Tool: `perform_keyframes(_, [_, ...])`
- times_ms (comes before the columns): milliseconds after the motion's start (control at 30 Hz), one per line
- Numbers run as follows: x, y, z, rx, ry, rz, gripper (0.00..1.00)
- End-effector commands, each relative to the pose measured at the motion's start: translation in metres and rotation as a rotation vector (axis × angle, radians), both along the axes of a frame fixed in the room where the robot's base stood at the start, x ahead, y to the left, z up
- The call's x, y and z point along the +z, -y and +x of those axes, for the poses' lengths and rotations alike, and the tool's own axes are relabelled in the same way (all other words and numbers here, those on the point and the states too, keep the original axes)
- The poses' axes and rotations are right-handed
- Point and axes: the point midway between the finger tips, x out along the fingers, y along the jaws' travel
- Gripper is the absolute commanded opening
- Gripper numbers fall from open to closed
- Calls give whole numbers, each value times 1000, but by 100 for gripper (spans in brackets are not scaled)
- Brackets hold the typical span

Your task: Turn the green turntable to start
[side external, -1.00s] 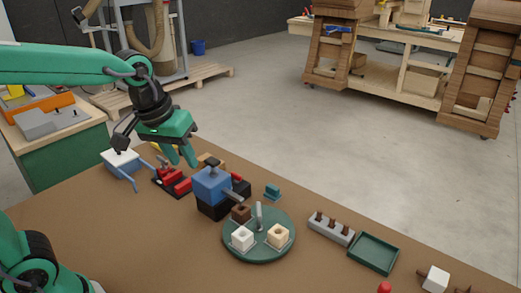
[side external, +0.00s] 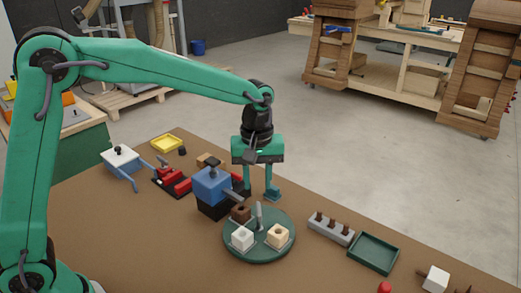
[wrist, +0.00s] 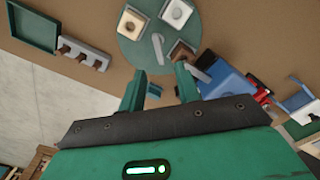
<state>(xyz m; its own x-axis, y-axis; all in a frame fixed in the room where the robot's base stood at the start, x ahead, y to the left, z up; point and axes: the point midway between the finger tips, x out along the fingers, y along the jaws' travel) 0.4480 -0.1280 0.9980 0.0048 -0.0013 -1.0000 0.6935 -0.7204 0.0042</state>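The green turntable (side external: 259,254) is a round disc on the brown table. It carries a white block (side external: 243,238), a cream block (side external: 279,235) and a brown block (side external: 240,213), with a grey upright handle (side external: 259,216) near its middle. In the wrist view the turntable (wrist: 137,48) and its grey handle (wrist: 158,50) lie beyond my fingertips. My gripper (side external: 259,190) points down behind the turntable in the side view, apart from the handle. Its fingers (wrist: 158,80) are open with nothing held.
A blue and black block unit (side external: 211,187) with a grey arm stands left of the turntable. A grey rack with brown pegs (side external: 331,229) and a green tray (side external: 373,253) lie to its right. Red clamps (side external: 177,185) and a yellow tray (side external: 166,144) are farther left.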

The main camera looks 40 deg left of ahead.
Motion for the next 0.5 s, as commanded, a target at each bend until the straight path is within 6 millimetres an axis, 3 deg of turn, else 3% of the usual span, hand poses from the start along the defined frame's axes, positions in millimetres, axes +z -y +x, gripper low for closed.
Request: perform_keyframes(500, [-15, 2, 1, 8, -8, 2, 33])
